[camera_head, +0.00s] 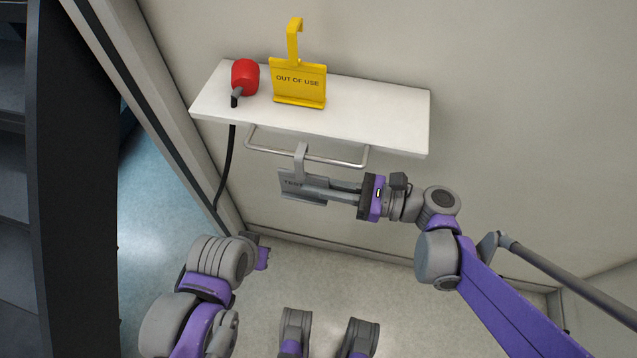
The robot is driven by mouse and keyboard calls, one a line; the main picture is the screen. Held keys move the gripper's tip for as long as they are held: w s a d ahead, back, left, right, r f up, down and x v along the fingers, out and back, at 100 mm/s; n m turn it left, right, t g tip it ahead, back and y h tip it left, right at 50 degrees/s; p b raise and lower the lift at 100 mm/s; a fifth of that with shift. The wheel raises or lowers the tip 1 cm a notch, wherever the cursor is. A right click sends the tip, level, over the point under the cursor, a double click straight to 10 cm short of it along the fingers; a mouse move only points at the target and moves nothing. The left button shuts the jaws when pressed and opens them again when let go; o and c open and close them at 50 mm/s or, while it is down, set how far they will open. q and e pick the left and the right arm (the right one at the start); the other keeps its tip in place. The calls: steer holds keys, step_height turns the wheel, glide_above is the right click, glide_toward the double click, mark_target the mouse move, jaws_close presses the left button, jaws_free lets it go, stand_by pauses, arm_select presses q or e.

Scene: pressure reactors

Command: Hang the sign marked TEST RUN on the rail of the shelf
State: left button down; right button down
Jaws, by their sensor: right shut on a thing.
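My right gripper (322,189) is shut on this sign from the right. The sign's hook (300,160) rises to the grey rail (335,162) below the front edge of the white shelf (375,115). The hook's top overlaps the rail in the picture; I cannot tell whether it rests over it. My left arm is folded low at the left, and its gripper (262,258) shows only in small part, its jaws unclear.
A yellow sign reading "OUT OF USE" (300,92) stands on the shelf with its hook upward. A red object with a dark handle (245,77) lies to its left. A black cable (226,170) hangs below the shelf. A dark frame stands at the far left.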

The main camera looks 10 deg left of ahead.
steer(key=c, duration=0.9)
jaws_free()
steer(key=d, duration=1)
steer(key=shift+s+d, duration=0.2)
steer(key=shift+d, duration=0.2)
